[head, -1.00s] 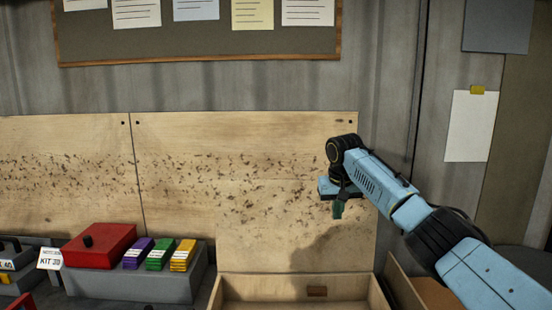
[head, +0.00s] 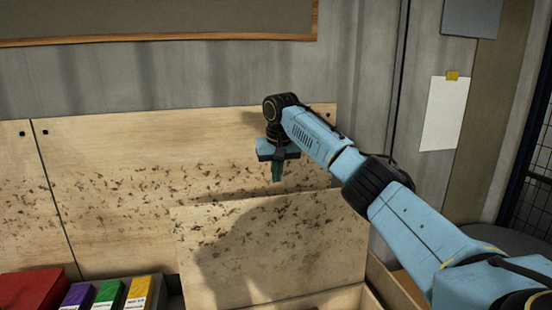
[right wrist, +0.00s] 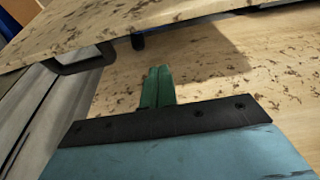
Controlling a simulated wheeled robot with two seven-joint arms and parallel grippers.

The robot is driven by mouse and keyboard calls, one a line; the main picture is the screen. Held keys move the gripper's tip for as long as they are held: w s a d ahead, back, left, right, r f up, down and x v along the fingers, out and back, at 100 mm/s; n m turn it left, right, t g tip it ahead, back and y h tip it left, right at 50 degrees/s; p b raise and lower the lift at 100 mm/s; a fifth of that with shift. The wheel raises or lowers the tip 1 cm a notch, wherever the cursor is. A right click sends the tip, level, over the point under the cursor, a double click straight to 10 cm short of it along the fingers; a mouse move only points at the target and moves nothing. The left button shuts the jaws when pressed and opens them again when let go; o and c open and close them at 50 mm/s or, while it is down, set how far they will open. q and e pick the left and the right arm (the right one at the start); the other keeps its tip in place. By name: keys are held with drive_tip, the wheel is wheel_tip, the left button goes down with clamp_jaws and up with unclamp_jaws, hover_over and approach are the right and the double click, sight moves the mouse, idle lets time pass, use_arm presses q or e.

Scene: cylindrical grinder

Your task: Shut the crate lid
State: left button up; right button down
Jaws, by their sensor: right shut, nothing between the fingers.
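The crate lid (head: 310,235) is a pale, dark-speckled wooden panel. It stands raised at the back of the wooden crate (head: 345,297), in front of a similar backboard, so the crate is open. Only the crate's upper rim shows at the bottom of the head view. My right gripper (head: 277,173) is shut and empty, its green fingers pointing down just above the lid's top edge. Whether they touch the lid or are behind it I cannot tell. In the right wrist view the closed fingers (right wrist: 157,86) show against speckled wood. My left gripper is not in view.
The speckled wooden backboard (head: 110,190) stands behind. A red box (head: 35,290) and purple, green and yellow blocks (head: 108,293) are at the lower left. A wall with a pinned sheet (head: 444,113) is at the right.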

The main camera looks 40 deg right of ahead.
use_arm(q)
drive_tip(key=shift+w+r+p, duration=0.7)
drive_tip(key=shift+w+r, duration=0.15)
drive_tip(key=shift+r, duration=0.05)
use_arm(e)
drive_tip(key=s+f, duration=0.1)
drive_tip(key=s+a+f, duration=0.1)
drive_tip(key=f, duration=0.1)
drive_tip(key=shift+s+a, duration=0.25)
drive_tip(key=shift+a, duration=0.05)
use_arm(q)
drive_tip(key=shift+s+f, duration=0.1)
